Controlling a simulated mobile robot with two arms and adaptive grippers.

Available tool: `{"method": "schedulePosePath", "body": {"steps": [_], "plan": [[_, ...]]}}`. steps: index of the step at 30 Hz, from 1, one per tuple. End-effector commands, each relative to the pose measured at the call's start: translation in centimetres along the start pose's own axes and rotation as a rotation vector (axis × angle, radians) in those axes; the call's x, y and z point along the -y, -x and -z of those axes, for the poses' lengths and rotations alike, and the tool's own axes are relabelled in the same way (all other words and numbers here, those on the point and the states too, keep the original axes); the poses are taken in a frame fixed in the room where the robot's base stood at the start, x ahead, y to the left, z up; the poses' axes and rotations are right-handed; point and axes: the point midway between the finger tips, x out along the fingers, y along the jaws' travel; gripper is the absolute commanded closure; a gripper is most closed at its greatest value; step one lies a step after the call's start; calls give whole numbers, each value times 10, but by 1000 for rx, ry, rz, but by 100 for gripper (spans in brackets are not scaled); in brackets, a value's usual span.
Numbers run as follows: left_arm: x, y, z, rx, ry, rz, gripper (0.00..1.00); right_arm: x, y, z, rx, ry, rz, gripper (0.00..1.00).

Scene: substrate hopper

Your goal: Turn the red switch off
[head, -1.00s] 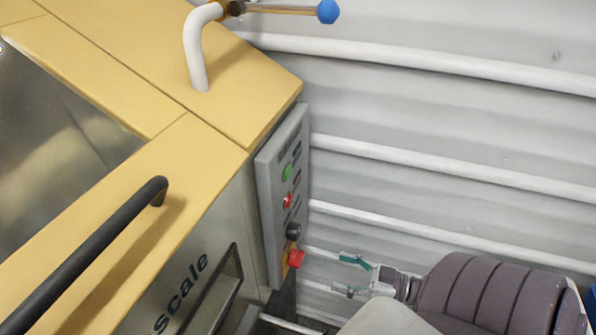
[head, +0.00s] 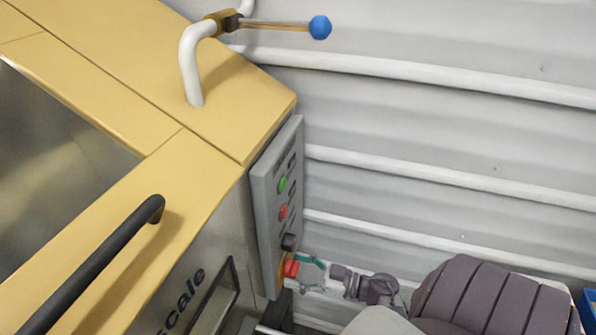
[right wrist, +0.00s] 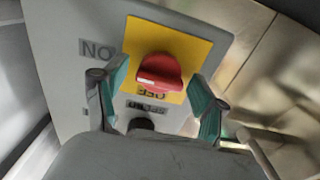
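The red switch (head: 291,268) is at the bottom of the grey control panel (head: 264,203) on the side of the yellow hopper. In the right wrist view the red switch (right wrist: 160,72) is a knob on a yellow plate (right wrist: 185,47). My right gripper (head: 312,272) is at the red switch. In the right wrist view its two green-padded fingers (right wrist: 160,92) are apart, one on each side of the knob, with gaps visible between them and it. My left gripper is not in view.
Above the red switch, the panel has a black knob (head: 289,242), a red button (head: 283,212) and a green button (head: 282,184). A black handle (head: 95,262) and a blue-tipped lever (head: 319,27) are on the hopper. A ribbed grey wall (head: 450,145) stands at the right.

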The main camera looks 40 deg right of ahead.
Motion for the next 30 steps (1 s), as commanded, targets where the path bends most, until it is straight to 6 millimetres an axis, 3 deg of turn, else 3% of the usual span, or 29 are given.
{"method": "schedulePosePath", "body": {"steps": [1,9,20,30], "plan": [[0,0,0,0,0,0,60,0,0,0,0,0,0,43],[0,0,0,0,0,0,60,0,0,0,0,0,0,85],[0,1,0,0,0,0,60,0,1,0,2,68,1,85],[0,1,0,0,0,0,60,0,1,-1,4,327,2,85]]}}
